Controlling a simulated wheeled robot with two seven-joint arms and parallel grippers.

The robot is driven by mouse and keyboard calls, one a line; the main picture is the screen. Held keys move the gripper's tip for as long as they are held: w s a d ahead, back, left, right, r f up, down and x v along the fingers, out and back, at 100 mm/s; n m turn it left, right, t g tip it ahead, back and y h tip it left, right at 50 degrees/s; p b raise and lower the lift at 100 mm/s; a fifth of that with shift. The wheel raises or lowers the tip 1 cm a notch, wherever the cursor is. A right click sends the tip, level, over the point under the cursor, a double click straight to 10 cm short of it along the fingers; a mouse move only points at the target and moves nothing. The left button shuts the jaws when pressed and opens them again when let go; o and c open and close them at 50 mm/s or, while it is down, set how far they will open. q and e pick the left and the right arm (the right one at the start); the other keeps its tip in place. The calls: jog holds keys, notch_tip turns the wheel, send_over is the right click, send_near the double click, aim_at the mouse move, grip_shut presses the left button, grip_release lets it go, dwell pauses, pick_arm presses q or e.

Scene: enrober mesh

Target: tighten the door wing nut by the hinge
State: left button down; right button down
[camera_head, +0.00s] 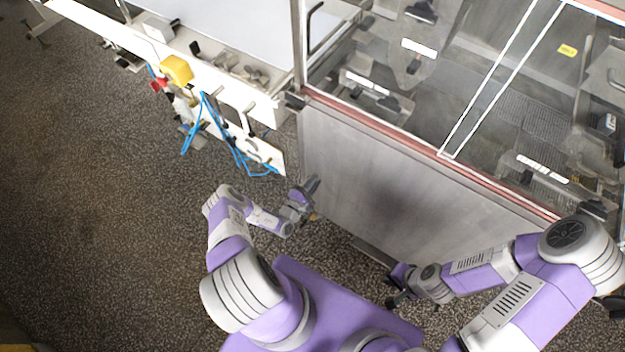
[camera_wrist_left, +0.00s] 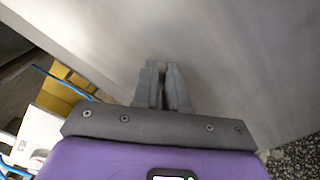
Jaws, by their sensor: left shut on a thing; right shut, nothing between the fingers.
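My left gripper (camera_head: 311,187) is at the lower left part of the grey metal door panel (camera_head: 375,170), close to its left edge. In the left wrist view its two fingers (camera_wrist_left: 162,88) point at the panel and are nearly together. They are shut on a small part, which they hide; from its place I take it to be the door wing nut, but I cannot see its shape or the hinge. My right gripper (camera_head: 393,301) is shut and empty, low in front of the panel and apart from it.
Above the panel is a framed clear window (camera_head: 480,95) with machinery behind it. A white conveyor frame (camera_head: 240,95) with a yellow box (camera_head: 177,69) and loose blue cables (camera_head: 228,140) stands at the left. The speckled floor (camera_head: 90,200) is clear at left.

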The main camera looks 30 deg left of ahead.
pick_arm(q)
jog(key=shift+d+f+m+p, duration=0.15)
jog(key=shift+m+p, duration=0.25)
jog(key=shift+m, duration=0.75)
jog(key=shift+a+f+m+p, duration=0.1)
jog(key=shift+f+m+p, duration=0.25)
jog(key=shift+m, duration=0.85)
jog(key=shift+d+f+m+p, duration=0.15)
jog(key=shift+m+p, duration=0.25)
jog(key=shift+m, duration=0.75)
jog(key=shift+a, duration=0.1)
jog(key=c, duration=1.2)
grip_release()
jog(key=shift+o, duration=0.2)
jog(key=shift+s, duration=0.1)
jog(key=s+p, duration=0.1)
jog(key=s, duration=0.6)
jog(key=shift+s+a+p, duration=0.25)
jog(key=shift+p, duration=0.1)
